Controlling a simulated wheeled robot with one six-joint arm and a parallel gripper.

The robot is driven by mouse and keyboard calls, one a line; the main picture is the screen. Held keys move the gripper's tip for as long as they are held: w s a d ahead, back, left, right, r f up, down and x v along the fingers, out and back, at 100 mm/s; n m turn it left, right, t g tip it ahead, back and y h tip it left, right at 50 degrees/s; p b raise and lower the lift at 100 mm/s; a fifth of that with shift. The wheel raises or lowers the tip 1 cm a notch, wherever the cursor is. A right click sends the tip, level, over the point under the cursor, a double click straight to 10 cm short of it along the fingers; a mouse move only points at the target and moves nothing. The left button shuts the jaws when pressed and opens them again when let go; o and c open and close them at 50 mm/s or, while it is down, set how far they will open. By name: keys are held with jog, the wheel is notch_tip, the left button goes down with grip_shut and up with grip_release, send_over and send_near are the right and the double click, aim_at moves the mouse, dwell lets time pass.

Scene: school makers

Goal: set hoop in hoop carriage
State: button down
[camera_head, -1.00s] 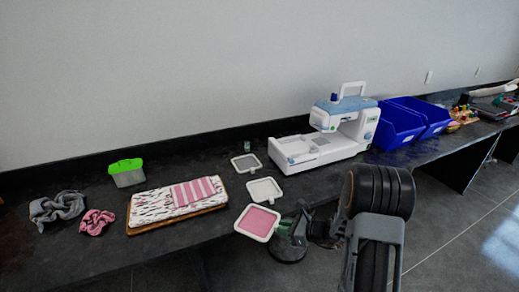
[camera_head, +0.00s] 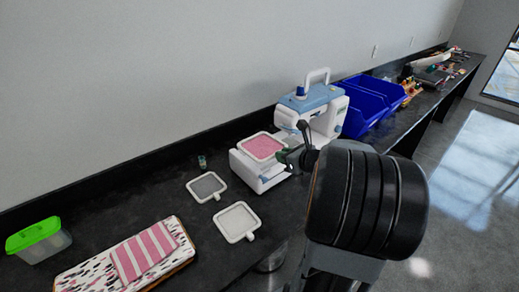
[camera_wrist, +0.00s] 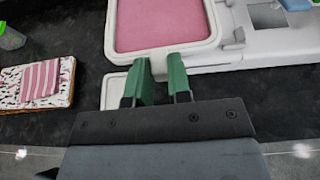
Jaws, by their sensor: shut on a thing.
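The hoop with pink fabric (camera_head: 262,147) has a white square frame and is held roughly flat over the bed of the white and blue sewing machine (camera_head: 322,107). My gripper (camera_head: 288,157) is shut on the hoop's near edge. In the wrist view, the green fingers of my gripper (camera_wrist: 161,80) grip the hoop (camera_wrist: 162,24) at its near side, and the machine bed (camera_wrist: 285,48) shows beside it on the right. The hoop covers part of the bed. I cannot make out the hoop carriage clearly, nor whether the hoop touches the machine.
A grey-filled hoop (camera_head: 207,187) and a white-filled hoop (camera_head: 237,222) lie on the dark bench, left of the machine. A patterned fabric board (camera_head: 128,258) and a green-lidded box (camera_head: 38,240) are farther left. Blue bins (camera_head: 372,103) stand right of the machine.

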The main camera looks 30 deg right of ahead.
aim_at(281, 144)
jog(key=w+d+f, duration=0.1)
jog(key=w, duration=0.1)
jog(key=w+d+f, duration=0.1)
jog(key=w+d, duration=0.1)
jog(key=w, duration=0.1)
jog(key=w+d+f+p, duration=0.1)
jog(key=w, duration=0.2)
jog(key=shift+w+d+f, duration=0.25)
jog(key=shift+d+f, duration=0.05)
jog(key=shift+f, duration=0.05)
jog(key=w+f, duration=0.1)
jog(key=w+d+f, duration=0.1)
jog(key=f, duration=0.1)
jog(key=w+f, duration=0.1)
jog(key=f, duration=0.1)
jog(key=shift+w+d, duration=0.25)
jog(key=shift+d, duration=0.1)
jog(key=shift+w+d+f+p, duration=0.1)
jog(key=shift+w+f+p, duration=0.05)
jog(key=shift+f, duration=0.6)
jog(key=shift+w+f+p, duration=0.1)
jog(key=shift+f+p, duration=0.05)
jog(key=shift+f, duration=0.95)
jog(key=shift+f, duration=0.15)
jog(key=shift+f+b, duration=0.15)
jog(key=shift+b, duration=0.15)
jog(key=c, duration=1.1)
grip_release()
jog(key=shift+o, duration=0.2)
